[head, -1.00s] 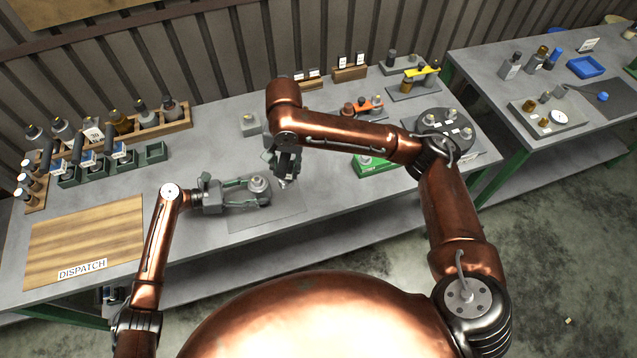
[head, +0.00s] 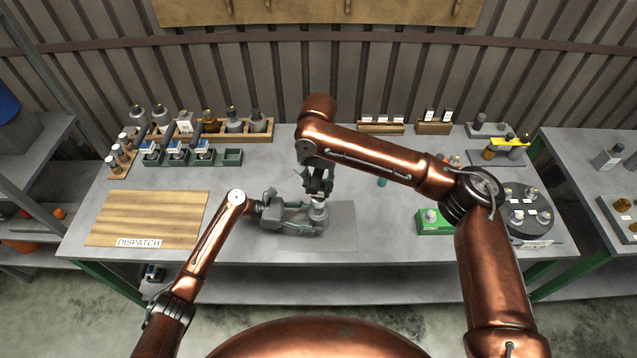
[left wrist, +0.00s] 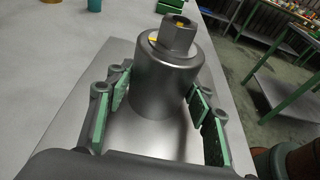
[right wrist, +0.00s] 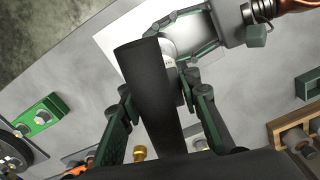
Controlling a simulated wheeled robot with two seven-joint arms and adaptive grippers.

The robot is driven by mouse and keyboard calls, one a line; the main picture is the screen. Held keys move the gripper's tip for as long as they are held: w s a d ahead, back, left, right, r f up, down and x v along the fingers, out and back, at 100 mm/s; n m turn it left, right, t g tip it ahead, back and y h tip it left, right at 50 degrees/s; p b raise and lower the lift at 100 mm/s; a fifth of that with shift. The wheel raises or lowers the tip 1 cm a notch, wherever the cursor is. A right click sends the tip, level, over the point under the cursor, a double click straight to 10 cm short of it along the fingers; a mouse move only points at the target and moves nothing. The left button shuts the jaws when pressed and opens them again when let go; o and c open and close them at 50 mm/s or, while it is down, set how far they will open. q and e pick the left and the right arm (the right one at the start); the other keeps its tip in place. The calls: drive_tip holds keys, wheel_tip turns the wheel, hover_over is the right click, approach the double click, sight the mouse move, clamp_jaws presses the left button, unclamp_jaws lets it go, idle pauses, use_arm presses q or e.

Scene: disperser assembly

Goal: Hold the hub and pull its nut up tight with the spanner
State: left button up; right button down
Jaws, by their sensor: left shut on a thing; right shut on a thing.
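The hub (left wrist: 165,78) is a grey metal cylinder standing upright on a grey mat, with a hexagonal nut (left wrist: 178,36) on top and small yellow marks by it. My left gripper (left wrist: 160,105) has its green-padded fingers around the hub's sides; in the head view it (head: 318,224) comes in from the left. My right gripper (head: 320,190) points down just above and behind the hub. It is shut on the spanner, whose dark handle (right wrist: 152,95) fills the middle of the right wrist view. The spanner's jaw is hidden there, and no spanner shows around the nut in the left wrist view.
The grey mat (head: 343,235) has bare room right of the hub. A green block (head: 432,228) and a dark round carousel (head: 520,232) stand further right. A wooden dispatch board (head: 140,215) lies left. Bottle racks (head: 255,138) and green bins (head: 230,157) stand at the back left.

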sight(318, 210)
drive_tip(key=n, duration=0.4)
drive_tip(key=shift+d+f, duration=0.1)
drive_tip(key=n, duration=0.5)
drive_tip(key=shift+f, duration=0.25)
drive_tip(key=n, duration=0.5)
drive_tip(key=shift+w+f, duration=0.1)
drive_tip(key=shift+f, duration=0.1)
drive_tip(key=n, duration=0.4)
drive_tip(key=shift+d+f+n, duration=0.1)
drive_tip(key=shift+n, duration=0.3)
drive_tip(key=shift+f, duration=0.55)
drive_tip(key=shift+f, duration=0.35)
drive_tip(key=shift+f, duration=0.65)
